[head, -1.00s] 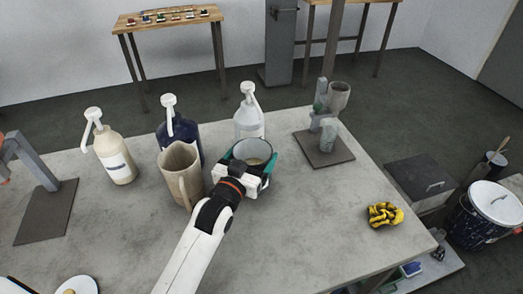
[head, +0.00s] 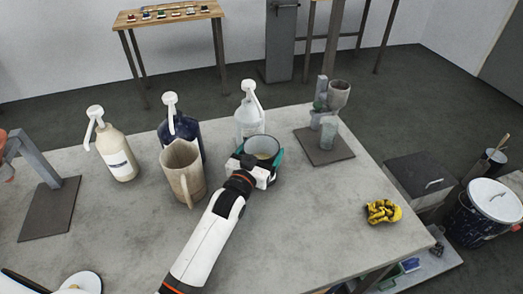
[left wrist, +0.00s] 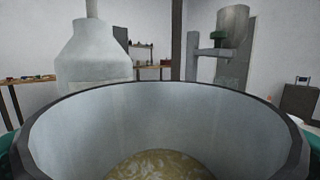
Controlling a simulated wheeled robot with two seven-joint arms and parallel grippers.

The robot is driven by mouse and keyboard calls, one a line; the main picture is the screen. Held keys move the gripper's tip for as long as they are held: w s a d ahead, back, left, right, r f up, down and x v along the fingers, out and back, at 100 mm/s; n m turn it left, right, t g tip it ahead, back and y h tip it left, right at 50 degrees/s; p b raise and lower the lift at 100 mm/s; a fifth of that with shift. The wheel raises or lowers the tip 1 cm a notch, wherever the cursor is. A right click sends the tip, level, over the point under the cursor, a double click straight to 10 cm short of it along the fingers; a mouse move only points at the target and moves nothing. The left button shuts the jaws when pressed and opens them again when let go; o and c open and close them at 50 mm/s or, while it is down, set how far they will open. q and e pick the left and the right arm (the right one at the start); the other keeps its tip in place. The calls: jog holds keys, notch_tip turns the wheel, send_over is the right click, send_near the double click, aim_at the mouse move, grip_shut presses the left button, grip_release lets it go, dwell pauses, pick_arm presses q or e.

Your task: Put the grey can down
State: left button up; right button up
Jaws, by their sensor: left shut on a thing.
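The grey can (head: 263,146) is an open, upright can behind the middle of the bench, just in front of the clear pump bottle. My left gripper (head: 259,163) is shut around it, with a teal finger on each side. In the left wrist view the can's wide dark rim and pale inner wall (left wrist: 160,108) fill the lower half, with murky yellowish contents at the bottom. The fingers show only at the picture's edges. The can's base is hidden by my gripper, so I cannot tell whether it touches the bench.
A tan jug (head: 183,175) stands just left of my gripper. A dark blue pump bottle (head: 183,130), a clear one (head: 249,125) and a cream one (head: 118,155) stand behind. A stand with cups (head: 325,152) is at right. Bare bench (head: 310,215) lies between it and yellow gloves (head: 382,212).

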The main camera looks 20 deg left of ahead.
pick_arm(q)
jog(key=o, duration=1.6)
jog(key=shift+s+r, duration=0.1)
jog(key=s+a+b, duration=0.1)
jog(key=s, duration=1)
jog(key=shift+s+a, duration=0.2)
jog(key=shift+s, duration=0.2)
